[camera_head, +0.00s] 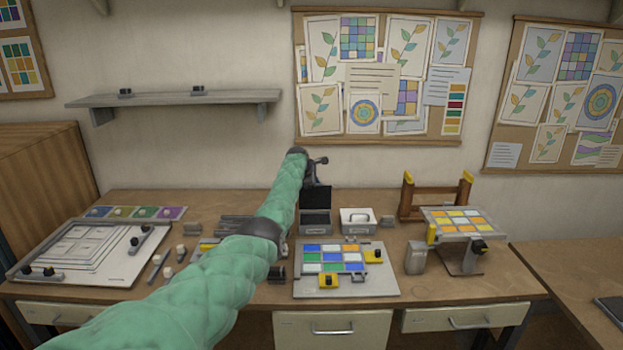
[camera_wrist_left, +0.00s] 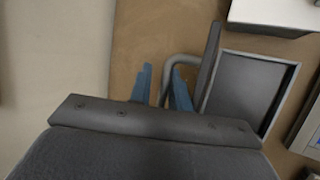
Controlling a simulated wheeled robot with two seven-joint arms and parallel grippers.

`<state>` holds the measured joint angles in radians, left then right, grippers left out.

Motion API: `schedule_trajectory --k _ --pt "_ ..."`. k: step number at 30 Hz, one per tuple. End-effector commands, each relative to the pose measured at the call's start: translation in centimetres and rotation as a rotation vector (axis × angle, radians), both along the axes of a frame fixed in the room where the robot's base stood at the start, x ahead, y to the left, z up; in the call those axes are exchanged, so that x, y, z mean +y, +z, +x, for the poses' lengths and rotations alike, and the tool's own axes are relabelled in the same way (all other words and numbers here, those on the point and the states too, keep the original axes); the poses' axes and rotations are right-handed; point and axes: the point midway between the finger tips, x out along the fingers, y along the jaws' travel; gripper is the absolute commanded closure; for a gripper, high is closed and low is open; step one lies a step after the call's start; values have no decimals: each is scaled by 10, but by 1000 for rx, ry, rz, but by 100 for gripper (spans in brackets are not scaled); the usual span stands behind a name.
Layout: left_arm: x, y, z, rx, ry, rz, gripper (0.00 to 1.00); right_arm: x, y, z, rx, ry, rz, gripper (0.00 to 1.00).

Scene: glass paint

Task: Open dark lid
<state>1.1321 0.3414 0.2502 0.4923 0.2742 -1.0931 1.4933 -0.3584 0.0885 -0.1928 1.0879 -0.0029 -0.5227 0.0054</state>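The dark lid (camera_head: 315,198) stands upright at the back of a small grey box (camera_head: 316,224), so the box is open. In the left wrist view the lid (camera_wrist_left: 209,70) is nearly edge-on beside the dark box interior (camera_wrist_left: 244,92). Its grey loop handle (camera_wrist_left: 168,72) sticks out on the side away from the box. My left gripper (camera_head: 313,170) is behind and above the lid. In the wrist view its blue fingers (camera_wrist_left: 161,88) stand apart on either side of the handle bar, with a visible gap. My right gripper is not in view.
A white-lidded box (camera_head: 357,220) stands close to the right of the open box. A board of coloured tiles (camera_head: 345,282) lies in front. A wooden frame (camera_head: 405,200) and tilted tile stand (camera_head: 458,222) are farther right. The wall is close behind the table.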

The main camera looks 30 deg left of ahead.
Motion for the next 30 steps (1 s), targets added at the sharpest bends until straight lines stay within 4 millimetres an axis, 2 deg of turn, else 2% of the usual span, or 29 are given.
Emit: schedule_trajectory --k 7,18,30 --pt "4 20 -15 -6 2 4 82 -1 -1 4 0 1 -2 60" --pt "6 55 -38 -9 4 4 82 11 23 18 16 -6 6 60" --pt "5 62 -44 -6 3 3 82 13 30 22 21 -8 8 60"
